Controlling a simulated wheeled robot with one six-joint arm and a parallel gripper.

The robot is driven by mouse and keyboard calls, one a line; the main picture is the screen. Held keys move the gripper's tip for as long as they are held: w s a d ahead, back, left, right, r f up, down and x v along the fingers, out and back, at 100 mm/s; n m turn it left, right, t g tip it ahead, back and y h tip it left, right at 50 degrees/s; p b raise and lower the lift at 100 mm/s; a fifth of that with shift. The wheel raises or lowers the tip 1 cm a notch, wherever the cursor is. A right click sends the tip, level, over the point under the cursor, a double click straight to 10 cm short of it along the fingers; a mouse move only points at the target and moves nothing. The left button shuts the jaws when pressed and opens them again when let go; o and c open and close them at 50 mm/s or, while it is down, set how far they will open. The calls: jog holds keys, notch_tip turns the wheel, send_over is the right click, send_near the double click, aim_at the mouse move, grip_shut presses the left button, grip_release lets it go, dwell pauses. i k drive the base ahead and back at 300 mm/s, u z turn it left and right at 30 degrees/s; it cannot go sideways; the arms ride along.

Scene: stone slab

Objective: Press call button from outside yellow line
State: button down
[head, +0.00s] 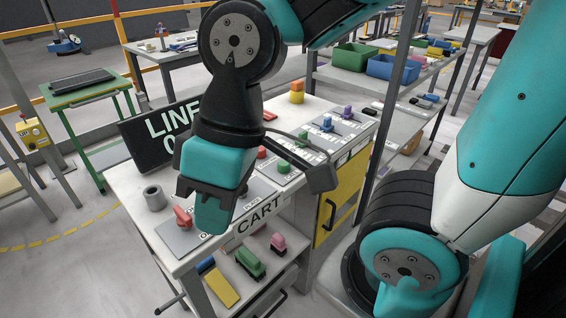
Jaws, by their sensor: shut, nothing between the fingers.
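A small yellow box (33,133) on a post stands at the far left edge of the head view. Its lettering looks like the start of "CALL", and a small reddish part (22,117) sits at its top. A dashed yellow line (65,236) curves over the grey floor at the left, between the box's side and the cart. My gripper (211,217) is shut and empty, pointing down in front of the cart's top, well to the right of the box. The fingers hide part of the cart top. I cannot tell whether they touch it.
A white cart (125,190) with colored knobs and a red handle (182,217) stands below my gripper. A dark "LINE" sign (150,135) and a green table (85,98) lie between gripper and box. Open floor (60,280) is at lower left.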

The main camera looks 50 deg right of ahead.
aim_at(284, 167)
jog(key=k, duration=0.5)
jog(key=u, duration=1.3)
jog(key=i, duration=0.75)
jog(key=z, duration=1.95)
